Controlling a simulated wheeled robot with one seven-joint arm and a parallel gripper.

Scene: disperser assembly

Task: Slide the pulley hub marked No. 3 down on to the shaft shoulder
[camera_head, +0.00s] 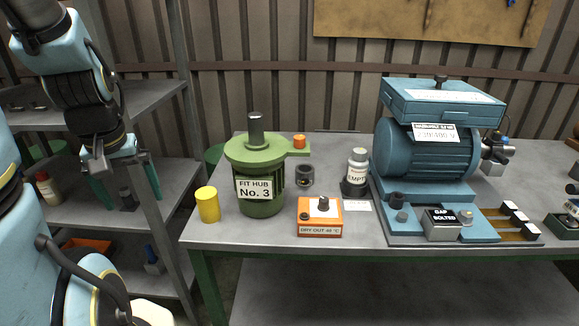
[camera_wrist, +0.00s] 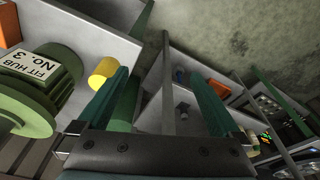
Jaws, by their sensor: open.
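A green upright machine (camera_head: 262,160) labelled "FIT HUB No. 3" stands on the left of the table, a bare grey shaft (camera_head: 256,128) rising from its top. It also shows in the wrist view (camera_wrist: 62,92), its shaft not visible there. A small dark grey ring-shaped part (camera_head: 305,176) sits on the table right of it and may be a pulley hub; I can read no number on it. My gripper (camera_head: 136,184) is open and empty, left of the table before the grey shelves. Its teal fingers show apart in the wrist view (camera_wrist: 158,75).
A yellow cylinder (camera_head: 207,205) stands near the table's left edge. An orange box (camera_head: 320,217) is at the front. Grey shelves (camera_head: 155,176) stand left of the table.

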